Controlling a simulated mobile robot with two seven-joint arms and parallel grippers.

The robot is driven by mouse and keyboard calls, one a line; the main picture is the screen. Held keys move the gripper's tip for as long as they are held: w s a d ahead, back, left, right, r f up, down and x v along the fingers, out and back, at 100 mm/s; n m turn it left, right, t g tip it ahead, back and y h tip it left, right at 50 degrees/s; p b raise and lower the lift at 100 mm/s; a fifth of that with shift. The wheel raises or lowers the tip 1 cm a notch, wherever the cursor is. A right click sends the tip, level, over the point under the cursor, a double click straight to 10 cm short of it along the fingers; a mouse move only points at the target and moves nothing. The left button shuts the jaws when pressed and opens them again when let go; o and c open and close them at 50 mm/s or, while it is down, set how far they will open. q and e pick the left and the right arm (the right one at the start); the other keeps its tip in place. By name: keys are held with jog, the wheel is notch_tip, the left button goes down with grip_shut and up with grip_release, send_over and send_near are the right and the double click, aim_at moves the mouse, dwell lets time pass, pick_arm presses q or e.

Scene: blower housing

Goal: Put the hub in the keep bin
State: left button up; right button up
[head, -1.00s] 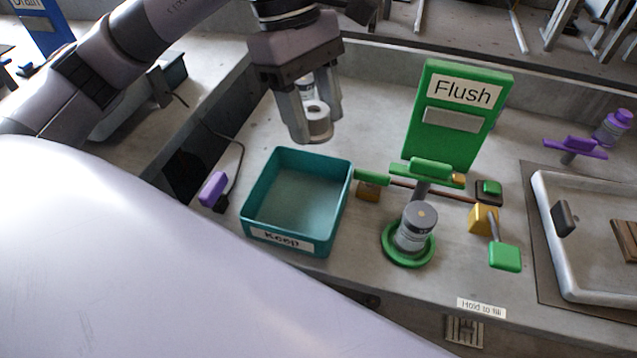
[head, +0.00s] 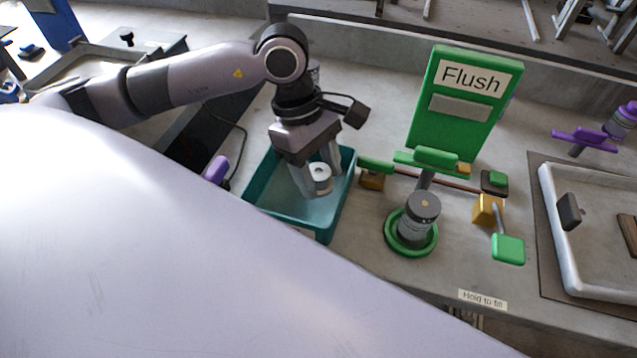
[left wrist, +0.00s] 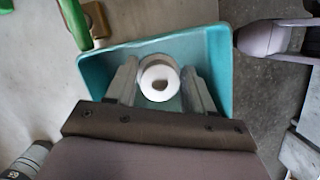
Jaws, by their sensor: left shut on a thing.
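The hub (head: 321,178) is a short pale grey cylinder with a hole in its end. My left gripper (head: 318,180) is shut on it, one finger on each side. The teal keep bin (head: 346,190) is open-topped, and the gripper and hub are over its opening. I cannot tell how far down inside it the hub is. In the left wrist view the hub (left wrist: 158,82) lies between the fingers, with the bin wall (left wrist: 222,75) around it. The bin's label is mostly hidden by my own body.
Right of the bin stand a green Flush panel (head: 457,110) and a grey cylinder (head: 420,215) on a green ring (head: 392,240). A green-topped block (head: 375,165) is close to the bin's right edge. A purple object (head: 216,170) is left of the bin. A white-rimmed tray (head: 556,230) is far right.

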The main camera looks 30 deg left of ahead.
aim_at(318, 186)
pick_arm(q)
jog(key=shift+f+b, duration=0.3)
jog(key=shift+f, duration=1.95)
jog(key=o, duration=1.2)
jog(key=shift+r, duration=0.1)
jog(key=shift+r+p, duration=0.25)
jog(key=shift+p, duration=0.15)
jog(key=v, duration=1.2)
jog(key=shift+f, duration=0.1)
